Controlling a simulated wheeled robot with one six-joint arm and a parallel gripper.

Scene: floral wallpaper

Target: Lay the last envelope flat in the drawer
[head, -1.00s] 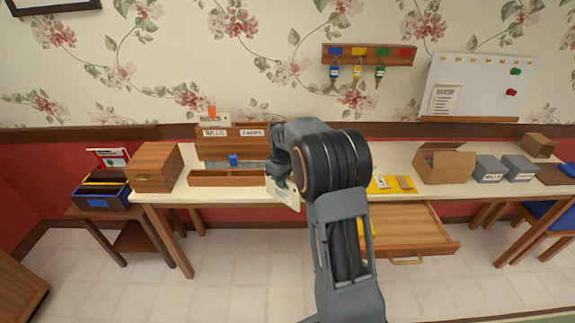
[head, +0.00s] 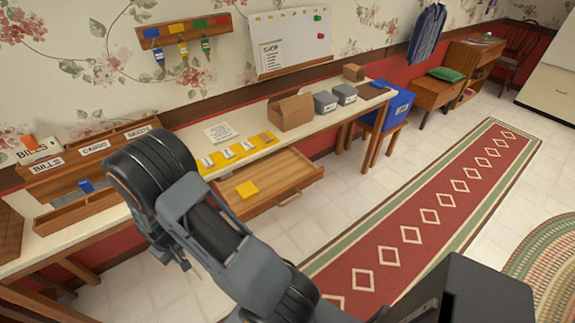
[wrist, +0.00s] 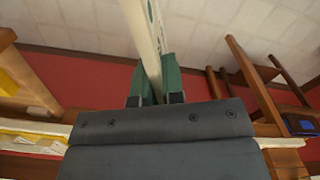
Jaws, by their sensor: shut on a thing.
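My gripper (wrist: 157,78) has green fingers and is shut on a pale cream envelope (wrist: 145,30). The envelope shows nearly edge-on in the wrist view, standing out past the fingertips. In the head view my arm hides the envelope. The wooden drawer (head: 285,187) is pulled open under the table, right of my arm in the head view.
Yellow pieces (head: 240,150) lie above the drawer. An open cardboard box (head: 290,112) and grey boxes (head: 326,102) stand farther right.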

